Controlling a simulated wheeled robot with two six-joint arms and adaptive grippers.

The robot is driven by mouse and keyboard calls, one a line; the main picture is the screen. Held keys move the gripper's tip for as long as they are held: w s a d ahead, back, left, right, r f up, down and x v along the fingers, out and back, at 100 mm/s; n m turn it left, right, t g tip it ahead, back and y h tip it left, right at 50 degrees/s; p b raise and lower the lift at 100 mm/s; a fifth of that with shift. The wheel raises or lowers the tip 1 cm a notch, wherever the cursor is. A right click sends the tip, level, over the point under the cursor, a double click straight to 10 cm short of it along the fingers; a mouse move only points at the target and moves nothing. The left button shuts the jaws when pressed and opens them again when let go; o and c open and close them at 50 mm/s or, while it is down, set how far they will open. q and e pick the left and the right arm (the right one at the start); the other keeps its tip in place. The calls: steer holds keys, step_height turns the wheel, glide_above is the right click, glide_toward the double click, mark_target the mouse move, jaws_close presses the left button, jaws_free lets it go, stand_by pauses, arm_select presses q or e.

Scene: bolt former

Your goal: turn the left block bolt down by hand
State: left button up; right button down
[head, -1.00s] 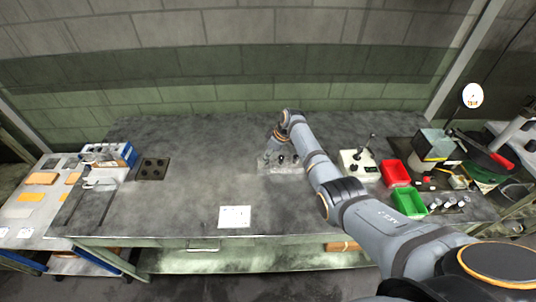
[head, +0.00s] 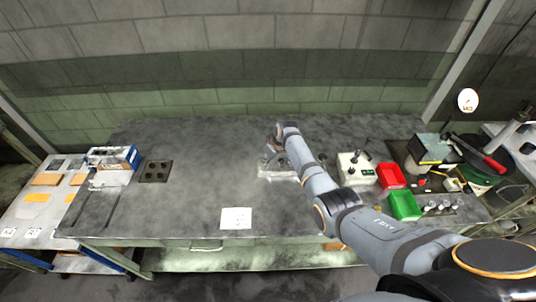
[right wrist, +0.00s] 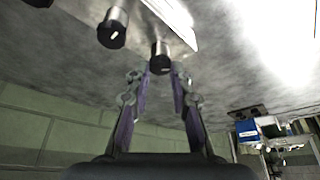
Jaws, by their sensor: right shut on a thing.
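The metal block (head: 266,171) sits on the grey workbench, mid-table in the head view, partly covered by my right arm. In the right wrist view the block (right wrist: 175,18) fills the top, with black-capped bolts standing out of it. The left block bolt (right wrist: 160,62) is at the block's right end there. My right gripper (right wrist: 160,78) is shut on this bolt's cap, one finger on each side. In the head view my right gripper (head: 271,151) is small and its fingers are hard to make out. My left gripper is not in view.
Right of the block stand a white control box (head: 356,168), a red bin (head: 391,176) and a green bin (head: 404,206). A white sheet (head: 236,218) lies in front; the bench between is clear.

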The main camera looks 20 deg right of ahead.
steer(key=m, duration=0.2)
steer(key=m+h+p, duration=0.1)
steer(key=shift+a+r+m+t+p, duration=0.1)
steer(key=shift+a+m+t+p, duration=0.05)
steer(key=shift+m+t+p, duration=0.2)
steer(key=m+h, duration=0.1)
steer(key=m, duration=0.2)
steer(key=shift+a, duration=0.1)
steer(key=m, duration=0.1)
steer(key=m+h+b, duration=0.1)
steer(key=m, duration=0.1)
steer(key=shift+a+f+h, duration=0.1)
steer(key=shift+f+h, duration=0.1)
steer(key=shift+h, duration=0.1)
steer(key=shift+r+m+h+b, duration=0.1)
steer(key=shift+m+h+b, duration=0.4)
steer(key=shift+m+b, duration=0.75)
steer(key=shift+m, duration=0.3)
steer(key=c, duration=1.2)
jaws_free()
steer(key=shift+g, duration=0.45)
steer(key=shift+o, duration=0.2)
steer(key=v, duration=1.2)
